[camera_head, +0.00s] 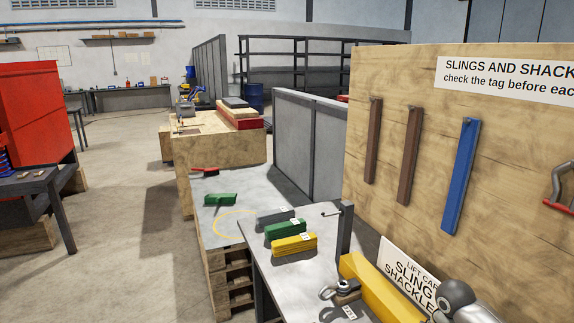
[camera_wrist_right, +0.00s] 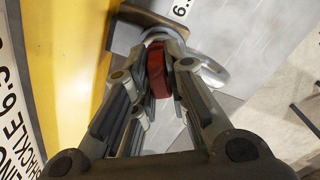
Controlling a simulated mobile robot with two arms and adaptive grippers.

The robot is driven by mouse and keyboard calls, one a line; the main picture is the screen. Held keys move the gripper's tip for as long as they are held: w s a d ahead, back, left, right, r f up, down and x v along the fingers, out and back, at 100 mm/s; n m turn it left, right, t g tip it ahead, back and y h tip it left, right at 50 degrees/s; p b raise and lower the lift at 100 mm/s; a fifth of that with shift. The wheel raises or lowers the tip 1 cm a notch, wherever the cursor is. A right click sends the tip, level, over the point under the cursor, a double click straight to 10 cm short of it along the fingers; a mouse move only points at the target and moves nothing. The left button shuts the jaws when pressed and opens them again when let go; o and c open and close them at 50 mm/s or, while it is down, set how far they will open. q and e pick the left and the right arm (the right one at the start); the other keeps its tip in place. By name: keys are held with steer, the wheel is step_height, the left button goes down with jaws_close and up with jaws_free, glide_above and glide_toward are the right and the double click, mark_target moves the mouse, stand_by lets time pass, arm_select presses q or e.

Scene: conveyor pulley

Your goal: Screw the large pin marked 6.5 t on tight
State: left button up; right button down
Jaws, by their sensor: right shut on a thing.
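In the right wrist view a red pin head (camera_wrist_right: 156,72) sits between the fingertips of my right gripper (camera_wrist_right: 160,60), which is shut on it. In the head view the silver shackle (camera_head: 328,293) is small at the bottom, near a tag (camera_head: 349,312). How far the pin is screwed in cannot be seen. My left gripper is not in view.
A yellow body (camera_head: 372,284) and a white shackle sign (camera_head: 405,268) stand close to the right of the shackle. A wooden board (camera_head: 390,140) with hanging slings rises behind.

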steer(key=c, duration=1.4)
jaws_free()
steer(key=shift+o, duration=0.2)
steer(key=shift+r, duration=0.15)
step_height(320, 180, up, 7)
steer(key=p, duration=0.6)
steer(key=shift+s+f, duration=0.1)
steer(key=shift+f, duration=0.15)
